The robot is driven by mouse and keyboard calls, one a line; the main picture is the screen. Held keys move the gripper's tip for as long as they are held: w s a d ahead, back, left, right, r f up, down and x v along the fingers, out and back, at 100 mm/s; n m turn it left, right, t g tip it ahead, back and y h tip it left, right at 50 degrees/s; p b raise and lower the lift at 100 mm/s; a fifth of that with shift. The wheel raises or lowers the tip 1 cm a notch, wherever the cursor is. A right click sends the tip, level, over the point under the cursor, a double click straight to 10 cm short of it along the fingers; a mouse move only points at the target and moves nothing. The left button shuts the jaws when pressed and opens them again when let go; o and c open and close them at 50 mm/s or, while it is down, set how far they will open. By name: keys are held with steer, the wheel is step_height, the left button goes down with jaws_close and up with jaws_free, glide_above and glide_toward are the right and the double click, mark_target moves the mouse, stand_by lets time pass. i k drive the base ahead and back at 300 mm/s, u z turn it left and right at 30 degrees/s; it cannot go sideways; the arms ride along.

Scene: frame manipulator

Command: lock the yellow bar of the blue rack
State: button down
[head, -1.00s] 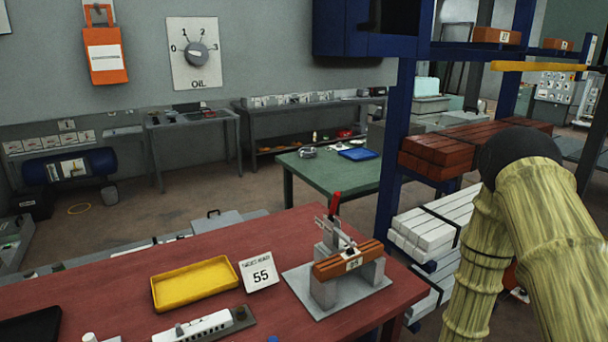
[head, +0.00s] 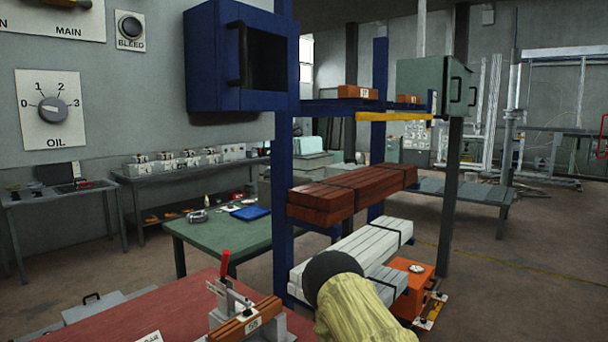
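The blue rack (head: 283,170) stands right of centre in the head view, with upright posts and several loaded levels. The yellow bar (head: 393,116) lies level across the front of its top shelf. Its right end is near a short dark blue upright piece at the shelf's right end. I cannot tell whether the bar is latched there. My arm, in a yellow sleeve with a dark rounded joint, shows low in front of the rack. My gripper is not in view.
Brown bundled bars (head: 350,192) and white bundled bars (head: 365,244) lie on the lower levels. A blue open box (head: 240,57) is at upper left. A red table (head: 165,312) stands in front and a green table (head: 225,236) behind.

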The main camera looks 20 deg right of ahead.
mark_target(360, 117)
steer(key=z, duration=1.6)
steer(key=i, duration=2.75)
steer(key=u, duration=0.6)
steer(key=i, duration=0.35)
steer(key=u, duration=0.2)
